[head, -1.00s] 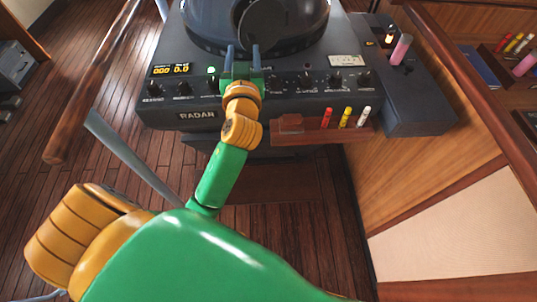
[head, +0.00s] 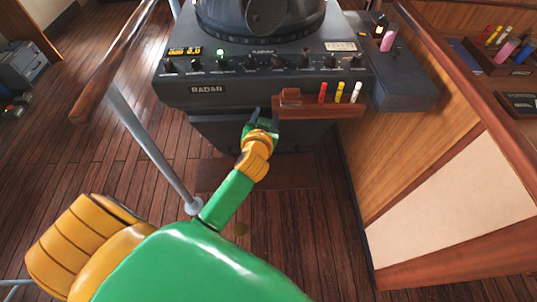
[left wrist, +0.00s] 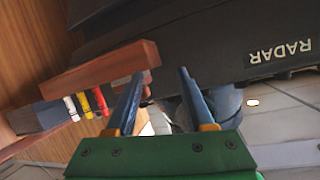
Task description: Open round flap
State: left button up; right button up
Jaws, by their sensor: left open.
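The round flap (head: 266,14) is a dark disc on the front of the radar's drum-shaped hood (head: 228,22), cut off by the top edge of the head view. It looks closed against the hood, though its edges are hard to tell. My left gripper (head: 262,116) is open and empty, below the radar console's front edge and well below the flap. In the left wrist view, its blue fingers (left wrist: 158,88) are apart, near the end of a small wooden shelf. The flap is not in the left wrist view. My right gripper is not in view.
The radar console (head: 180,92) has a row of knobs on its front. The wooden shelf (head: 310,109) with red, yellow and white markers juts from it, close to my left gripper. A metal and wood handrail (head: 150,145) stands at left; a wooden cabinet (head: 430,150) at right.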

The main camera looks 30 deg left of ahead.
pick_arm(q)
jog(key=s+d+f+m+g+h, duration=0.1)
jog(key=s+d+f+g, duration=0.1)
jog(key=f, duration=0.8)
jog(key=shift+s+d+m+h+b, duration=0.3)
jog(key=shift+s+b, duration=0.1)
jog(key=shift+s, duration=0.25)
jog(key=shift+a, duration=0.1)
